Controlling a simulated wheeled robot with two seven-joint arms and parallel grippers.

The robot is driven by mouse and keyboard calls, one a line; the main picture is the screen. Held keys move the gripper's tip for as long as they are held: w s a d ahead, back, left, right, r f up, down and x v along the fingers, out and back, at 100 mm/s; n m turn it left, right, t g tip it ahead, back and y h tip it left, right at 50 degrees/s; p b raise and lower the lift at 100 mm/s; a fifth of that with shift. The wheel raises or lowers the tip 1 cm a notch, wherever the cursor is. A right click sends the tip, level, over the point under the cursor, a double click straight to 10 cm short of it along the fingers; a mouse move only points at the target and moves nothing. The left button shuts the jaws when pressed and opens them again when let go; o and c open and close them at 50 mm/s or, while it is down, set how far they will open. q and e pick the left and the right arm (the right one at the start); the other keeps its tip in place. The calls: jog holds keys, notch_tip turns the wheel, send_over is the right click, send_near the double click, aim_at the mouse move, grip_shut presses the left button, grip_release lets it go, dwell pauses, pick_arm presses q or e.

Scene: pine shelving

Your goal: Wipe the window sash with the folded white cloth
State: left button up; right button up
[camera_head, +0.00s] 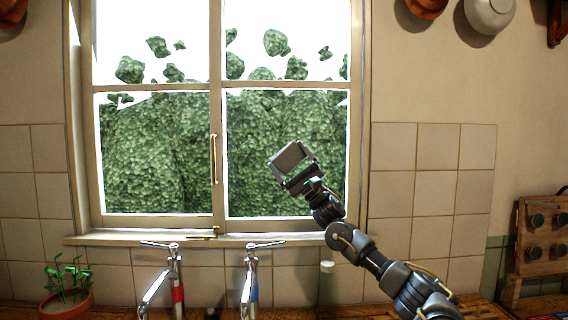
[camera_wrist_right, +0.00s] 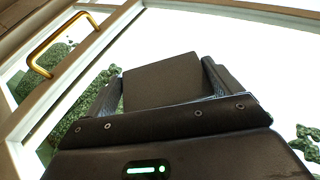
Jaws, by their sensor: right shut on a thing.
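The window sash (camera_head: 285,87) has pale frames around glass panes and a brass handle (camera_head: 213,158) on its middle upright. My right gripper (camera_head: 300,175) is raised in front of the lower right pane. It is shut on the folded cloth (camera_head: 289,157), which looks like a grey, shaded block here. In the right wrist view the cloth (camera_wrist_right: 160,82) sits between both fingers, with the sash frame (camera_wrist_right: 90,65) and handle (camera_wrist_right: 62,44) to the left. I cannot tell whether the cloth touches the glass. My left gripper is out of view.
Two taps, one red-banded (camera_head: 177,288) and one blue-banded (camera_head: 252,288), stand below the sill (camera_head: 120,239). A potted plant (camera_head: 67,298) is at the lower left. A wooden rack (camera_head: 540,240) is at the right. Pans hang at the upper right.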

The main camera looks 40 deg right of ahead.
jog(key=shift+s+d, duration=0.7)
jog(key=shift+w+r, duration=0.1)
jog(key=shift+w+a, duration=0.1)
jog(key=shift+w+a, duration=0.15)
jog(key=shift+w+a+p, duration=0.5)
jog(key=shift+w+a, duration=0.55)
jog(key=shift+a, duration=0.25)
